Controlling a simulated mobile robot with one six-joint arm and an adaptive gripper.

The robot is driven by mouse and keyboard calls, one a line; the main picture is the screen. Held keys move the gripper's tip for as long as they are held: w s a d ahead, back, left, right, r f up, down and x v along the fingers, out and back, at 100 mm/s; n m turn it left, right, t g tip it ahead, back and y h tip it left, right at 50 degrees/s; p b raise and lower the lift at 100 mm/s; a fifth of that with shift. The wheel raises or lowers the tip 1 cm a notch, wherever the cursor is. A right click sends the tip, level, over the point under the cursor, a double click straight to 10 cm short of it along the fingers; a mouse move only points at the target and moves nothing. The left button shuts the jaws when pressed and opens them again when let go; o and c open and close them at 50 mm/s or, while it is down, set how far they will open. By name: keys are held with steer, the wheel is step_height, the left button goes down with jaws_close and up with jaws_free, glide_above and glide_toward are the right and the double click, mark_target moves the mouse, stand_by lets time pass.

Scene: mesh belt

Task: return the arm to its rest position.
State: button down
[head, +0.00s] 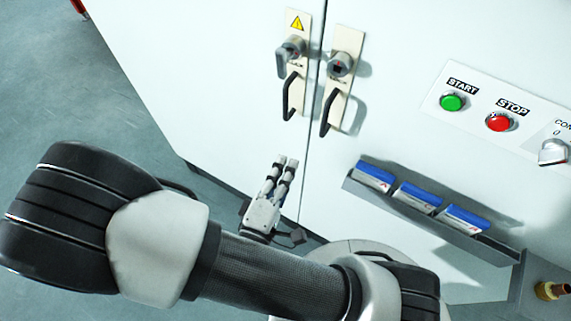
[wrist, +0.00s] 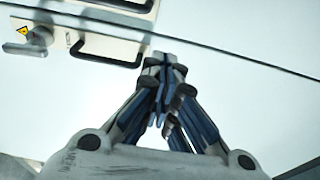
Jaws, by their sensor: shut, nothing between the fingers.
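My gripper (head: 285,164) is in front of the white cabinet, below its two black door handles. Its fingers are closed together with nothing between them. In the wrist view my gripper (wrist: 167,62) also shows shut, its fingertips close to the thin dark door seam in the picture. I cannot tell whether the fingertips touch the door. My arm crosses the lower part of the head view.
The white cabinet (head: 215,60) has a left door handle (head: 290,96) and a right door handle (head: 329,112). A start button (head: 452,102) and a stop button (head: 498,122) sit at right. A rack (head: 400,206) holds blue-topped boxes. Grey floor (head: 60,100) is clear at left.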

steer(key=s+d+r+m+g+h, duration=0.1)
steer(key=s+d+r+m+g, duration=0.2)
steer(key=s+d+m+g, duration=0.4)
steer(key=s+d+r+m+g, duration=0.2)
steer(key=d+r+m+g, duration=0.2)
steer(key=d+g, duration=0.55)
steer(key=a+r+m+t+y, duration=0.2)
steer(key=a+r+t+y, duration=0.2)
steer(key=r+y, duration=0.4)
steer(key=shift+w+a+r+t+y, duration=0.3)
steer(key=shift+w+r+t, duration=0.1)
steer(key=shift+r+t, duration=0.1)
